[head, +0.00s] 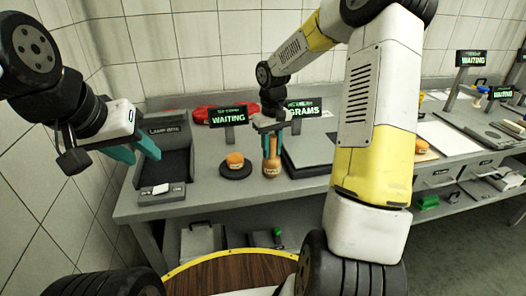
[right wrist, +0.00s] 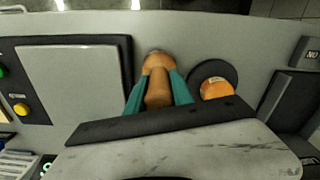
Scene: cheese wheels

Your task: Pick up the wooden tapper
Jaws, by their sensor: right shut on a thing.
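The wooden tapper (head: 271,168) stands upright at the bench's front, its rounded head down. My right gripper (head: 272,132) comes from above and is shut on its handle. In the right wrist view the tapper (right wrist: 158,88) lies between the two teal fingers of my right gripper (right wrist: 158,92). I cannot tell whether its head touches the bench. My left gripper (head: 136,150) is open and empty at the left, over the bench's left end.
A small orange cheese wheel (head: 235,160) sits on a round dark pad (head: 236,172) left of the tapper. A flat scale (head: 308,152) is just right of it. A dark lamp box (head: 163,150) stands at the left. Sign screens (head: 228,116) stand behind.

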